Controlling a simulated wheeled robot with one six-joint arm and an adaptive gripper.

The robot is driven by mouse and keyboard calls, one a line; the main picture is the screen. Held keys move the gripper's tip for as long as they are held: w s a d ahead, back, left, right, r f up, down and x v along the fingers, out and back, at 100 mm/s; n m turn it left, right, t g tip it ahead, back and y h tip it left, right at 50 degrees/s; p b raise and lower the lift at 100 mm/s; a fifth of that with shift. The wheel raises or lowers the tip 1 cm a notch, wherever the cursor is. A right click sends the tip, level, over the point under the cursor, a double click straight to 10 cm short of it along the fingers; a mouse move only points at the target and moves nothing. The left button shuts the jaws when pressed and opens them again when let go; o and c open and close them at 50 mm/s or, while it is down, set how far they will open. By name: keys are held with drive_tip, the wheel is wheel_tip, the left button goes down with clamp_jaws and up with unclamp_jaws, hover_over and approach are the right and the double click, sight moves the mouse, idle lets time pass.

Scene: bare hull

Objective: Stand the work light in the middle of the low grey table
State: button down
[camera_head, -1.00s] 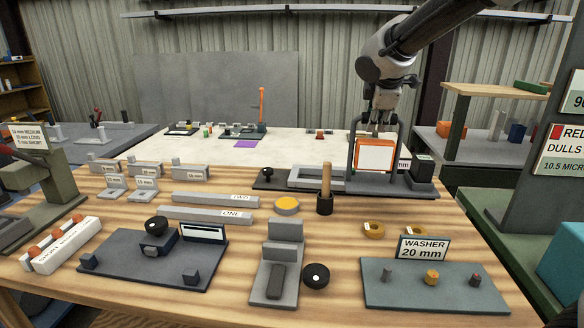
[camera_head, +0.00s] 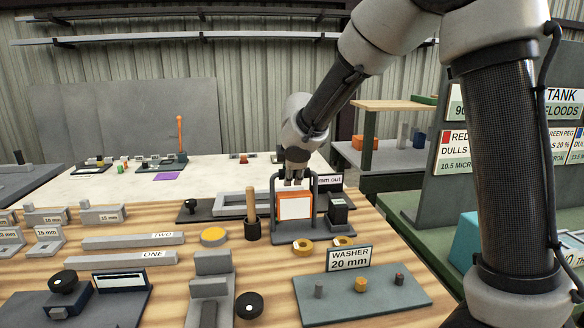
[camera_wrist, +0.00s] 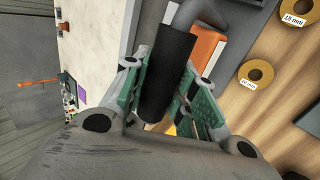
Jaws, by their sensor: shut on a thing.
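The work light (camera_head: 294,206) has an orange box with a pale panel inside a dark tubular frame. It stands upright over the back right of the wooden workbench; I cannot tell whether its feet touch the top. My gripper (camera_head: 294,181) points down and is shut on the frame's top bar. In the wrist view the black handle sleeve (camera_wrist: 168,75) lies between the green finger pads, with part of the orange box (camera_wrist: 207,50) beside it. A low grey table (camera_head: 25,178) shows partly at the far left; I cannot tell if it is the task's table.
Close around the light are a handle in a dark cup (camera_head: 252,215), yellow washers (camera_head: 302,247), a washer board (camera_head: 360,297) and a dark block (camera_head: 340,208). A pale table (camera_head: 90,185) stands behind. A green bench with sign panels (camera_head: 470,190) is at the right.

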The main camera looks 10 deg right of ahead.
drive_tip(key=c, duration=1.1)
unclamp_jaws()
drive_tip(key=shift+c, duration=0.2)
drive_tip(key=shift+r, duration=0.1)
drive_tip(key=v, duration=1.2)
drive_tip(key=s+d+r+m+g+h, duration=0.1)
drive_tip(key=s+d+m, duration=0.95)
drive_tip(key=d, duration=0.75)
drive_tip(key=s+d+f+m, duration=0.1)
drive_tip(key=s+m, duration=0.1)
drive_tip(key=s, duration=0.4)
drive_tip(key=s+d+f+m+g, duration=0.1)
drive_tip(key=s+d+f+m, duration=0.1)
drive_tip(key=s, duration=0.4)
drive_tip(key=s+d+f+m+y, duration=0.1)
drive_tip(key=s+d+m, duration=0.1)
drive_tip(key=s, duration=0.4)
drive_tip(key=shift+s+d+f+m+g, duration=0.15)
drive_tip(key=shift+s+d+m+g, duration=0.2)
drive_tip(key=shift+m, duration=0.4)
